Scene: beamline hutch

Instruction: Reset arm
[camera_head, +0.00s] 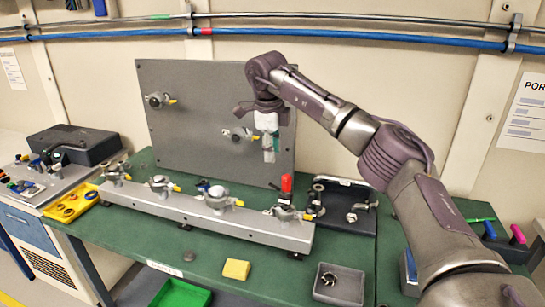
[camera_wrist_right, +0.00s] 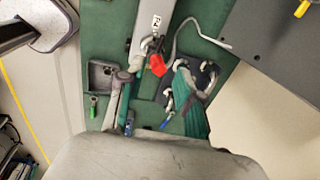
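My right arm comes in from the right in the head view. Its gripper (camera_head: 269,158) points down in front of the upright grey panel (camera_head: 200,95), above the back right of the green table (camera_head: 205,260). In the right wrist view the gripper's two teal-lined fingers (camera_wrist_right: 152,70) stand apart with nothing held between them. A red-handled valve (camera_head: 287,184) stands below the gripper, apart from it. The red handle (camera_wrist_right: 157,65) shows beyond the finger gap in the wrist view. My left gripper is not in view.
A grey rail (camera_head: 250,228) with several valves crosses the table. A black fixture (camera_head: 345,208) stands right of it. A yellow block (camera_head: 236,269) and small grey tray (camera_head: 339,284) lie in front. A yellow tray (camera_head: 70,204) is left. Clear green surface lies between.

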